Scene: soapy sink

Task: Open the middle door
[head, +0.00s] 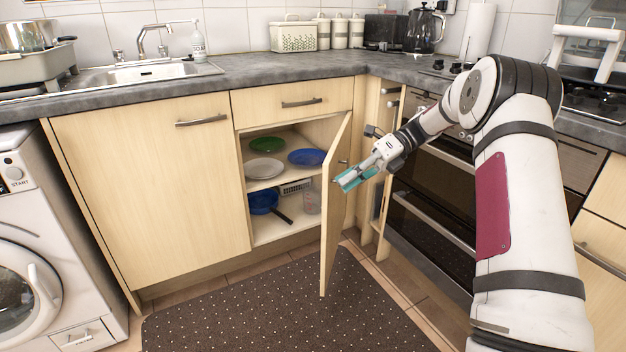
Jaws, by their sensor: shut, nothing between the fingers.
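The middle door (336,205) is a light wood cabinet door below the drawer. It is hinged at its right side and stands swung well out into the room, seen nearly edge-on. The cupboard (272,226) behind it is exposed, with plates on the upper shelf and a blue pan below. My gripper (343,184) is shut and empty, with its teal fingertips at the upper part of the open door. I cannot tell whether the fingertips touch the door. The door's handle shows only in part near the gripper.
A closed wide door (150,190) lies left of the cupboard, and a closed drawer (292,102) is above it. The oven (430,215) is on the right behind my arm. A dark dotted mat (270,310) covers the floor in front. A washing machine (50,260) stands at the left.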

